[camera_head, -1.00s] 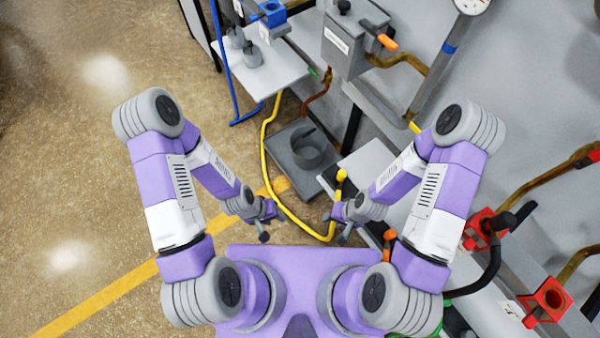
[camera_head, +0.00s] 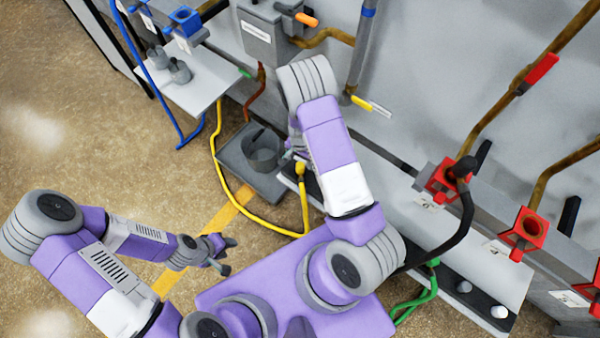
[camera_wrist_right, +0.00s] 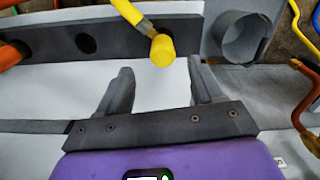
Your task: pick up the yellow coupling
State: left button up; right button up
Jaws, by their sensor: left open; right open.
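The yellow coupling (camera_head: 300,169) is the end piece of a yellow hose, at a dark strip along the edge of the pale bench. In the right wrist view the coupling (camera_wrist_right: 162,49) sits just beyond and between the fingertips of my right gripper (camera_wrist_right: 159,68), which is open and empty. In the head view my right forearm and hand partly hide that gripper, close to the coupling. My left gripper (camera_head: 226,256) is open and empty, low on the left, well away from the coupling.
A grey tray with a round holder (camera_head: 263,152) stands beyond the coupling. An orange piece (camera_wrist_right: 12,54) is at the left of the dark strip (camera_wrist_right: 62,42). The yellow hose (camera_head: 232,200) loops over the floor. Red fixtures (camera_head: 447,182) line the wall at right.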

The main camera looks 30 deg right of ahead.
aim_at(300, 165)
notch_tip(300, 165, down, 6)
jog(key=shift+w+a+f+b, duration=0.1)
jog(key=shift+w+a+b, duration=0.05)
jog(key=shift+b, duration=1.1)
jog(key=shift+c, duration=0.8)
grip_shut()
